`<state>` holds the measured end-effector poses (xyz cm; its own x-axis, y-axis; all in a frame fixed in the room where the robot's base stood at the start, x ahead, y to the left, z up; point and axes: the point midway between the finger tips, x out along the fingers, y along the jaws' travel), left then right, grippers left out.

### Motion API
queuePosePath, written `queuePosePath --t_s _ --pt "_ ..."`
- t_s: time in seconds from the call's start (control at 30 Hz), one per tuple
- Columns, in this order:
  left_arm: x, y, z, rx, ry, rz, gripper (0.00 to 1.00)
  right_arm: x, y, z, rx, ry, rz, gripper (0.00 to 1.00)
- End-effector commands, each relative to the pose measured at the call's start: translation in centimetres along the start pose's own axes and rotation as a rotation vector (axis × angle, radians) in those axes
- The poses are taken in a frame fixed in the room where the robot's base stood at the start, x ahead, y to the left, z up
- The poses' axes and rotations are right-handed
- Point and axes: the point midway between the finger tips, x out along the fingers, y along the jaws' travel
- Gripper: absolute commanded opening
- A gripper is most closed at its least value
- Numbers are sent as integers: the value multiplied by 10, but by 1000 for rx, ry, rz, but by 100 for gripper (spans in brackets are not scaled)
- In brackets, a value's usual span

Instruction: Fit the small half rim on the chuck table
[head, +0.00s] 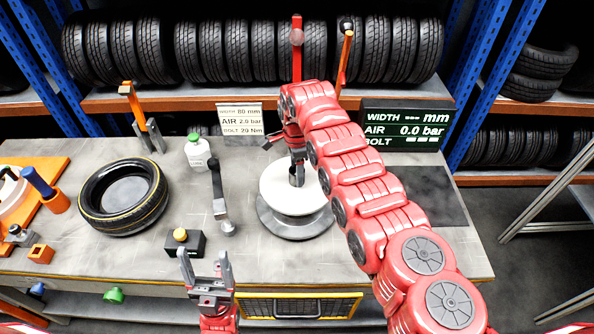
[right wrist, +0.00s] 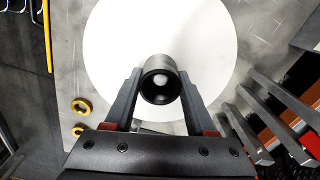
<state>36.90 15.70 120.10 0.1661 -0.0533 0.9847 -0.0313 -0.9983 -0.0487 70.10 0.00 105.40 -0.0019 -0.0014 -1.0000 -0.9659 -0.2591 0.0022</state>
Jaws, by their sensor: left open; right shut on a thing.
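The small half rim (head: 276,190) looks like a white disc with a dark hub (right wrist: 161,88) at its middle. My right gripper (head: 297,174) points down at it and is shut on the hub, with one finger on each side in the right wrist view (right wrist: 160,95). The white disc (right wrist: 160,30) fills the middle of that view. The disc sits over the grey round chuck table (head: 292,229), roughly centred. I cannot tell if the disc is fully seated. My left gripper (head: 205,272) is open and empty at the bench's front edge.
A tyre (head: 90,215) lies on the bench at left, near a white bottle (head: 197,152), a lever tool (head: 219,195) and a black box with a yellow knob (head: 184,243). Two display signs (head: 241,120) (head: 404,130) stand behind. The bench's right side is clear.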

Motion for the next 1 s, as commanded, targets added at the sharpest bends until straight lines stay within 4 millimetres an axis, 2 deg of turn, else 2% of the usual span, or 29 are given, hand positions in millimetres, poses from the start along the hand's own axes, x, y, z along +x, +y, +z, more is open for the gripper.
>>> queuePosePath --t_s 0.3,0.33,0.5,0.83,1.0 --pt "-5 0 1 0 0 0 71 6 -1 0 0 0 -3 0" --pt "-4 0 1 0 0 0 71 6 -1 0 0 0 -3 59" --pt "-4 0 1 0 0 0 71 6 0 0 0 0 -2 90" --pt "-6 0 1 0 0 0 71 6 0 0 1 0 -2 90" --pt "-16 1 3 0 0 0 71 -12 -2 -1 1 0 -7 90"
